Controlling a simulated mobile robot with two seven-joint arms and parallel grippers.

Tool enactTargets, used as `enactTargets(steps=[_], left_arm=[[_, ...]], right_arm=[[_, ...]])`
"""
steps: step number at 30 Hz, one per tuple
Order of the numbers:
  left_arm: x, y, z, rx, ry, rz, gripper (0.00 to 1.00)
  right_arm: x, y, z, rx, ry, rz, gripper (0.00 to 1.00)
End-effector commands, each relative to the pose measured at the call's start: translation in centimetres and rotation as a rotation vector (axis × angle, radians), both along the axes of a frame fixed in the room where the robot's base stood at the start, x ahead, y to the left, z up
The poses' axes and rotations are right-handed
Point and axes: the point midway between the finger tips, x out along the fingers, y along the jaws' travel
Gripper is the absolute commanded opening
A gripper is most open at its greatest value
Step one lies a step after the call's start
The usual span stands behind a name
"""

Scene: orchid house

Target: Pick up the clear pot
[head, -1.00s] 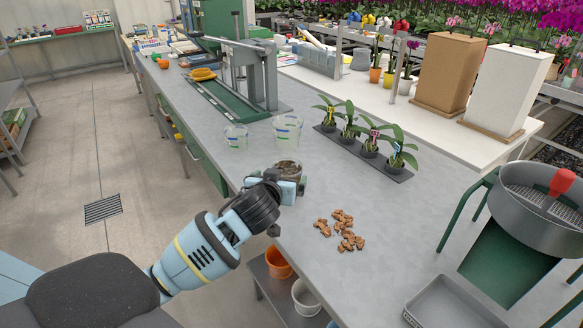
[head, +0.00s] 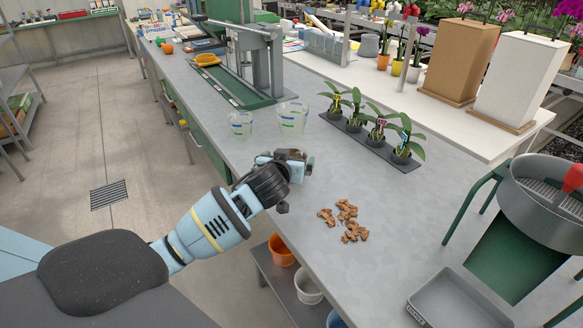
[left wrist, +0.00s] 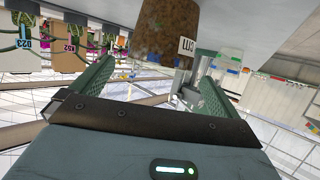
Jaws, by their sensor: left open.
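Two empty clear pots with blue and green marks stand on the grey bench in the head view, a smaller one (head: 240,124) and a larger one (head: 292,117). My left gripper (head: 297,160) is near the bench's left edge, in front of them. In the left wrist view, upside down, a bark-filled pot (left wrist: 165,28) with a white tag stands ahead between the open left fingers (left wrist: 155,68). I cannot tell whether either finger touches it. In the head view my gripper largely hides that pot. My right gripper is not in view.
Four potted orchids stand on a dark tray (head: 405,166) behind. Loose bark pieces (head: 345,220) lie right of my gripper. A green press frame (head: 235,90) stands further back. A grey tray (head: 460,305) and a round sieve (head: 545,205) are at the right. Bare bench lies between.

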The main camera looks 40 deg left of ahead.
Motion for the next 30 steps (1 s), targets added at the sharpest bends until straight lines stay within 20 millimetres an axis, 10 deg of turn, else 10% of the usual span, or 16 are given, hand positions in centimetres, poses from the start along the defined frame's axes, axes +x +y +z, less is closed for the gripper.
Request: enactTargets(steps=[20, 30], left_arm=[[3.7, 1.4, -1.3, -0.001, 0.000, 0.000, 1.00], [3.7, 1.4, -1.3, 0.000, 0.000, 0.000, 0.56]], right_arm=[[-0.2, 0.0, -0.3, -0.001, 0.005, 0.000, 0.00], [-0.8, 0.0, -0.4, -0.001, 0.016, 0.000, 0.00]])
